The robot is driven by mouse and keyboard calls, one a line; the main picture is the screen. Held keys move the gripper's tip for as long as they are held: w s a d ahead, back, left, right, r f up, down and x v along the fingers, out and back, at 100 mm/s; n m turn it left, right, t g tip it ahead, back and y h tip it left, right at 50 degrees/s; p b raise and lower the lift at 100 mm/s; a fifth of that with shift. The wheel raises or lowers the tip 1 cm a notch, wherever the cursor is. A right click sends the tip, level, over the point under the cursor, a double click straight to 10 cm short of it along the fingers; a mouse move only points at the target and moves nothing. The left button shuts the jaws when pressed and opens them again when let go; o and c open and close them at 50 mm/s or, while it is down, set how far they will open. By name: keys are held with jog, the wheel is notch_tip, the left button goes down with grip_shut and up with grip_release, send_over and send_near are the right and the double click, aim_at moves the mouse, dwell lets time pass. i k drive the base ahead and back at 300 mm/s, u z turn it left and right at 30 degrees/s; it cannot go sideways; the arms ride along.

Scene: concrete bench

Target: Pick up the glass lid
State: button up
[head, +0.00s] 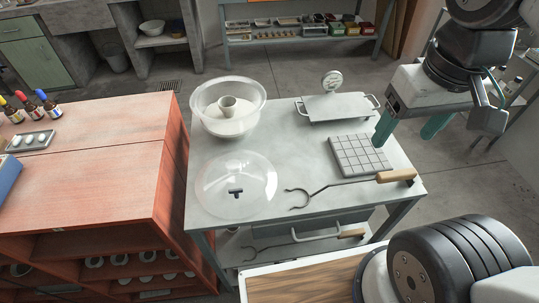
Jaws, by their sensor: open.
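The glass lid (210,187) is a clear, round dome with a dark handle (235,192) at its middle. It lies at the front left of the grey bench top (300,150). My gripper (408,132), with green fingers, is open and empty. It is at the right side of the bench, well to the right of the lid and apart from it.
A clear bowl holding a cup (228,107) stands behind the lid. Right of the lid are tongs with a wooden handle (397,175), a gridded tile (359,155) and a grey tray-like scale (337,106). An orange-red cabinet (90,170) stands left, close to the bench.

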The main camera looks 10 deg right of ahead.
aim_at(249, 171)
jog(key=k, duration=0.5)
jog(key=u, duration=2.55)
jog(key=i, duration=2.35)
jog(key=z, duration=2.75)
